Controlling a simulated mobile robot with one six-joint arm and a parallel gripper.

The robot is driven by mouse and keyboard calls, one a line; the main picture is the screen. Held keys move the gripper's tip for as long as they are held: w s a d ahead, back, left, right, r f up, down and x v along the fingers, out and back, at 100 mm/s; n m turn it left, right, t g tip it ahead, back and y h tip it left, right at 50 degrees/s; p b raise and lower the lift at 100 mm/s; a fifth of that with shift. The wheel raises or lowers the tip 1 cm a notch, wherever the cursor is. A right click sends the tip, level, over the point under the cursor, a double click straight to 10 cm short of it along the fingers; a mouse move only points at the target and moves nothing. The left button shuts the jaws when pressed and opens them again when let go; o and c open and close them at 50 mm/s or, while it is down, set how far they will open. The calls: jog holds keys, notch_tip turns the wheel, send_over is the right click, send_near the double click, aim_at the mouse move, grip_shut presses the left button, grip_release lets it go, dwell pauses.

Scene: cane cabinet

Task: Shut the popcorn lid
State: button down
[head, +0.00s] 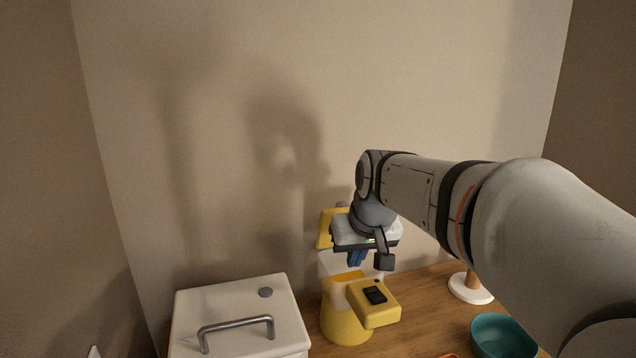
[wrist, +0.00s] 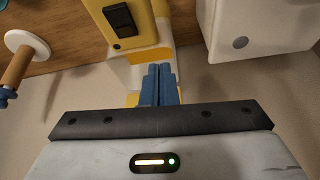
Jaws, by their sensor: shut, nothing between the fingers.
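The yellow popcorn machine (head: 345,322) stands on the wooden top, with a black switch (head: 375,295) on its front block. Its upper body is pale with an orange band. A yellow part that looks like the lid (head: 325,230) stands up at the top rear, partly hidden by my gripper; its exact angle is unclear. My gripper (head: 356,259) points down over the machine's top, its blue fingers shut and empty. In the wrist view the closed fingers (wrist: 159,74) overlap the machine's top, with yellow (wrist: 132,99) showing beside them. I cannot tell whether they touch it.
A white box (head: 285,300) with a grey handle (head: 237,328) stands close on the left. On the right are a wooden post on a white base (head: 470,290) and a teal bowl (head: 503,337). An orange item shows at the bottom edge. The wall is close behind.

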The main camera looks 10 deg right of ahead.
jog(key=w+d+r+n+t+p, duration=0.1)
jog(key=w+d+r+t+p, duration=0.15)
jog(key=w+r, duration=1.25)
jog(key=shift+y, duration=0.3)
jog(key=x, duration=0.4)
jog(key=p+x, duration=0.1)
jog(key=x, duration=0.3)
jog(key=p+x, duration=0.1)
jog(key=x, duration=0.3)
jog(key=shift+w+a, duration=0.25)
jog(key=shift+a, duration=0.1)
jog(key=shift+s+d+f+p, duration=0.1)
jog(key=shift+s+f+p, duration=0.15)
jog(key=shift+p, duration=0.1)
jog(key=s, duration=0.3)
jog(key=shift+d+f, duration=0.25)
jog(key=shift+f, duration=0.25)
jog(key=shift+s, duration=0.1)
